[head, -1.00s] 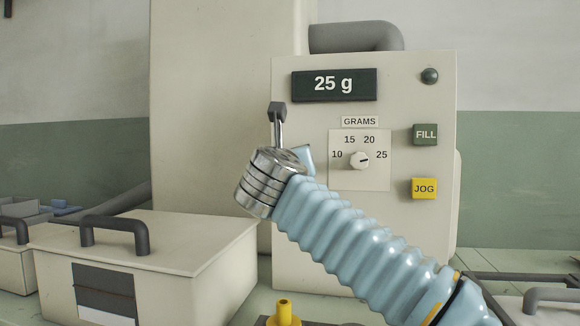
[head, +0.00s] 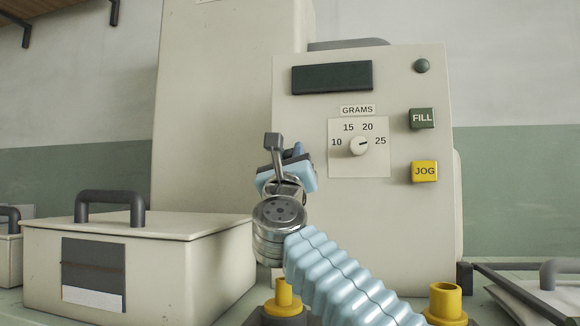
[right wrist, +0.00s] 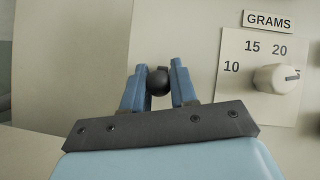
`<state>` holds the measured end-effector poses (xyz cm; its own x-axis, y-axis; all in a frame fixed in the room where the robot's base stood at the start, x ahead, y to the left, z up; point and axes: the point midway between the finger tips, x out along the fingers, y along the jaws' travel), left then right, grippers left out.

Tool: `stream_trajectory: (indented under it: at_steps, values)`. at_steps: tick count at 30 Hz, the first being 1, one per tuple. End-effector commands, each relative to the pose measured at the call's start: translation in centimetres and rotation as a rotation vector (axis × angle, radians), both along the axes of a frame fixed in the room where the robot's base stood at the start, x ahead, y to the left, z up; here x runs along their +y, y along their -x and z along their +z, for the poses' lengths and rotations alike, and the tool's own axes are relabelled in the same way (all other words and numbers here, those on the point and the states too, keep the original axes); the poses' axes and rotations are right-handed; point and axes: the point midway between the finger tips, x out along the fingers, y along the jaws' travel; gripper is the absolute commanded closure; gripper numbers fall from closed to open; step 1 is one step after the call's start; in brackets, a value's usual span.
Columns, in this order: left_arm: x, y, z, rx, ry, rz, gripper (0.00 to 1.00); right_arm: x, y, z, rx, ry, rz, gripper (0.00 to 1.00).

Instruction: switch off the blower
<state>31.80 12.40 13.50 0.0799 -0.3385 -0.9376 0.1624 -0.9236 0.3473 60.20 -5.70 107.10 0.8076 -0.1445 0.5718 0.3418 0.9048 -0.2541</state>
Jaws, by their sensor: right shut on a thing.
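The cream dispensing machine (head: 420,235) stands ahead, with a dark display (head: 332,77) that shows no figures. My right gripper (head: 296,153) is at the left part of its front panel, left of the grams dial (head: 359,146). In the right wrist view my right gripper (right wrist: 158,78) has its two blue fingers closed on a small dark round knob (right wrist: 158,82), which I take to be the blower switch. In the head view my own wrist hides the knob. No label for it is visible. My left gripper is out of view.
A green FILL button (head: 422,118) and yellow JOG button (head: 425,171) sit at the panel's right. A lidded box (head: 190,265) with a dark handle stands at left. Yellow-topped fittings (head: 445,300) stand in front. A tall cream cabinet (head: 225,110) stands behind.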

Motion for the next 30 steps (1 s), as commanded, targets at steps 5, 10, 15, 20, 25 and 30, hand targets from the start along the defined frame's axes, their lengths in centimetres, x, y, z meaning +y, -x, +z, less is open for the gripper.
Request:
stream_trajectory:
  at_steps: [5,10,15,20,25,30]
  values:
    - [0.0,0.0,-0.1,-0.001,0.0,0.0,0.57,0.0,0.0,0.0,-0.007,0.002,0.001,1.0]
    - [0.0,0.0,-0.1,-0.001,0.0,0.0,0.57,0.0,0.0,0.0,-0.007,0.002,0.001,1.0]
    - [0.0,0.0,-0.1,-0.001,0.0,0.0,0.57,0.0,0.0,0.1,-0.007,0.002,0.001,0.58]
    - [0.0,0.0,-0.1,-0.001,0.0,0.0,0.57,0.0,0.0,0.0,-0.007,0.002,0.001,0.52]
    - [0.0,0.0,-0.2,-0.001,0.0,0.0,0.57,0.0,0.1,-0.1,-0.007,0.003,0.0,0.52]
    - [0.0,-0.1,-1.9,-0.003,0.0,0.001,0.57,0.3,1.6,-1.6,-0.007,0.004,0.001,0.52]
